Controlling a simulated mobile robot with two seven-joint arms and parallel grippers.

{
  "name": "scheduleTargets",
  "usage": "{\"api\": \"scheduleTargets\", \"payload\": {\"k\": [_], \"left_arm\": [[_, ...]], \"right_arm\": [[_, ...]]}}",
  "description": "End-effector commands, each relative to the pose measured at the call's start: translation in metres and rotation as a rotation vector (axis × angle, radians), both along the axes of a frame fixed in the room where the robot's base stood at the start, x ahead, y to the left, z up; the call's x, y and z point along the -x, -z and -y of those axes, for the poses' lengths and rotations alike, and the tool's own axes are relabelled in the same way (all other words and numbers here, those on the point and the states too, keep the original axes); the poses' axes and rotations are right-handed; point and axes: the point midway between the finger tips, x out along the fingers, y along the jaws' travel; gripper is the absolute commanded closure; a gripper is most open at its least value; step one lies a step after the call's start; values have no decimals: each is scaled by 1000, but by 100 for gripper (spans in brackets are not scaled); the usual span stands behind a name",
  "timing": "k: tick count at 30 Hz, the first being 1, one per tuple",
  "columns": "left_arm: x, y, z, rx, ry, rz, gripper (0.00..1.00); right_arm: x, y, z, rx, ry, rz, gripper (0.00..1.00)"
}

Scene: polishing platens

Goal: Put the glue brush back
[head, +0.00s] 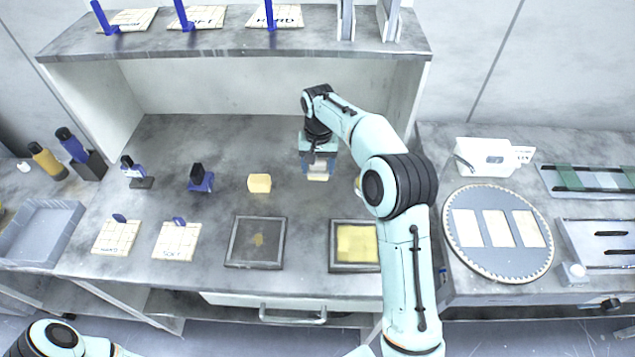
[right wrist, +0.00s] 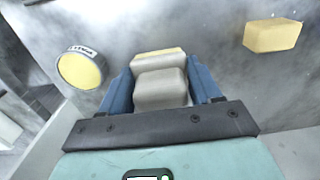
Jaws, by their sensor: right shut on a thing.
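My right gripper (head: 318,165) is over the middle of the bench, to the right of a yellow block. In the right wrist view its two blue fingers (right wrist: 168,90) are shut on a grey block-shaped handle with a cream edge, which I take to be the glue brush (right wrist: 160,88). Its cream end (head: 318,178) shows below the fingers in the head view. I cannot tell whether it touches the bench. A round pot with a yellow top and a label (right wrist: 80,70) stands near it; the arm mostly hides it in the head view. My left gripper is out of view.
The yellow block (head: 259,183) lies left of the gripper. Two blue-and-black tools (head: 201,178) stand farther left. Two framed plates (head: 256,243) and two labelled pads (head: 176,241) lie in front. A round platen (head: 462,265) is at right. A shelf (head: 220,48) overhangs the back.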

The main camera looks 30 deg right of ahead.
Motion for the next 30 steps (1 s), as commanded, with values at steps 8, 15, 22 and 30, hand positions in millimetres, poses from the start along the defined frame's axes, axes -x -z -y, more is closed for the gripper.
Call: {"api": "scheduleTargets", "payload": {"k": [8, 15, 22, 30], "left_arm": [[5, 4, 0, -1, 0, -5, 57], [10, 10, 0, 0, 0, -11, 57], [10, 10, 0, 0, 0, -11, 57], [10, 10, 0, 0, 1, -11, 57]], "right_arm": [[0, 28, 0, -1, -1, -2, 70], [-1, 65, 0, -1, -1, 1, 70], [-1, 68, 0, 0, -1, 4, 70], [-1, 72, 0, -1, -1, 3, 27]]}}
